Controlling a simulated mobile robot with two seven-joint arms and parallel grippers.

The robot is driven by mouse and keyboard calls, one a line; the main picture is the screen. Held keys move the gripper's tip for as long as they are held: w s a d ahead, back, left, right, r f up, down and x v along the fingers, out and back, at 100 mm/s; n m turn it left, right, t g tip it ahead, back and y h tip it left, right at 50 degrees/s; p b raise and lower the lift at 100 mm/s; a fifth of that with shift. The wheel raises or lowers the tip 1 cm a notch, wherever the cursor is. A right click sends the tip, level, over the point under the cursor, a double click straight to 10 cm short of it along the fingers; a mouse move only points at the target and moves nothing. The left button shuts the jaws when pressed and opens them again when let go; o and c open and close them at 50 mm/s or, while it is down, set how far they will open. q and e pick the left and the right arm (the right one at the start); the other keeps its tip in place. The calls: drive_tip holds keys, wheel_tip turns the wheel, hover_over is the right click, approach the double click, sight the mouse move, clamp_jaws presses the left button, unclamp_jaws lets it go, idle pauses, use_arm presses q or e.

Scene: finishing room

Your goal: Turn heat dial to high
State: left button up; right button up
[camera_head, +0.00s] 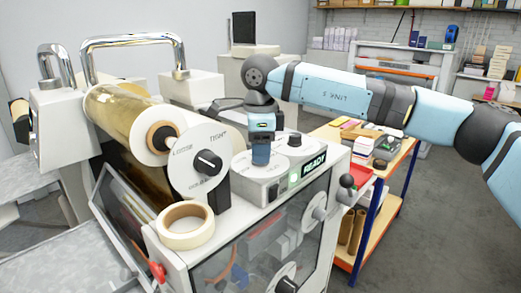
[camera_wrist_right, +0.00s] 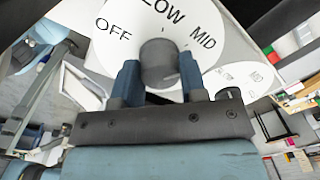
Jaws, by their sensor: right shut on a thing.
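The heat dial's white plate (camera_wrist_right: 112,45) fills the top of the right wrist view. It shows the words OFF, LOW and MID; no HIGH mark is in view. Its dark grey round knob (camera_wrist_right: 159,58) sits between the two blue fingers of my right gripper (camera_wrist_right: 160,78), which is shut on it. I cannot make out where the knob points. In the head view my right gripper (camera_head: 261,157) points down onto the top of the white control box (camera_head: 249,186), hiding most of this dial. My left gripper is not in view.
A second dial (camera_head: 294,140) stands right of the gripper, behind a green READY display (camera_head: 314,165). A large tension dial (camera_head: 197,160), a gold film roll (camera_head: 124,116) and a tape roll (camera_head: 186,225) are at left. A cluttered workbench (camera_head: 402,153) stands at right.

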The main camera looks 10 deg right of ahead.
drive_tip(key=shift+f+m+b, duration=0.25)
drive_tip(key=shift+m+b, duration=1.3)
drive_tip(key=shift+m, duration=0.25)
drive_tip(key=m+b, duration=0.2)
drive_tip(key=m, duration=0.2)
drive_tip(key=shift+r+m+b, duration=0.2)
drive_tip(key=shift+m+b, duration=0.75)
drive_tip(key=shift+m, duration=0.95)
drive_tip(key=o, duration=0.9)
